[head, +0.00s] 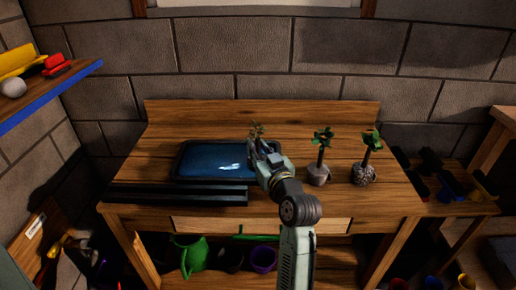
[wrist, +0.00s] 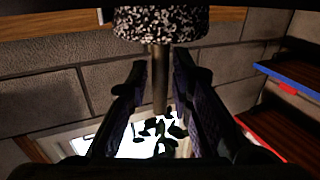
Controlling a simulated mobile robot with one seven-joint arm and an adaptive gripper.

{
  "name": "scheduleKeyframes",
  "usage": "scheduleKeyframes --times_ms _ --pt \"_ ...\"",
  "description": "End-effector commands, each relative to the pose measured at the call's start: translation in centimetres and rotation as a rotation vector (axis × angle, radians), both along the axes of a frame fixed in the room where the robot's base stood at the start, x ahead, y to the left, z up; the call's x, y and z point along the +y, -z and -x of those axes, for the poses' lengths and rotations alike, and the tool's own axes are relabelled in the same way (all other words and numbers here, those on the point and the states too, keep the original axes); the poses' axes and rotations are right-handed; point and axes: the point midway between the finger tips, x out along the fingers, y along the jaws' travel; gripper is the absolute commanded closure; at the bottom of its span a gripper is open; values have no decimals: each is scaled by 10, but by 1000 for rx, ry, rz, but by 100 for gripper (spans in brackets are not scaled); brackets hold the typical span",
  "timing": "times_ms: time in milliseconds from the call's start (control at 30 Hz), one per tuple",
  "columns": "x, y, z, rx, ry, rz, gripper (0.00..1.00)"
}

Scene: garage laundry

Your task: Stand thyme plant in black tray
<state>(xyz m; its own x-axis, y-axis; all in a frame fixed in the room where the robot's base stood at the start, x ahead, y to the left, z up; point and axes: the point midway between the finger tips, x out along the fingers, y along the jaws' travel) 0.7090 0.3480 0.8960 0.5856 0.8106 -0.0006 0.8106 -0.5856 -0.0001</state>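In the head view my gripper (head: 262,155) is over the right part of the black tray (head: 200,158), which has a dark rim and a shiny bluish floor. A small plant's green-brown leaves (head: 257,130) show just above it; its pot is hidden there. In the wrist view, which is upside down, the plant's speckled pot (wrist: 160,22) is at the top and its leaves are at the bottom. My fingers (wrist: 162,75) close in on both sides of its thin stem. Which plant is the thyme I cannot tell from looks. Pot contact with the tray is hidden.
Two other potted plants stand on the wooden bench right of the tray, one in a grey pot (head: 319,176) and one in a speckled pot (head: 363,175). Long black bars (head: 180,194) lie along the front left. A brick wall (head: 230,65) rises behind the bench.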

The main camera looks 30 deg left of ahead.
Motion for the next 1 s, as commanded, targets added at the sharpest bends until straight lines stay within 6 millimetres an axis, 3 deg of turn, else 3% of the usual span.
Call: scheduleKeyframes --times_ms 133,500,1000 --pt "0 0 0 0 0 0 69" --pt "-1 -4 1 -1 1 -1 69" --pt "-81 -1 57 -1 3 -1 69"
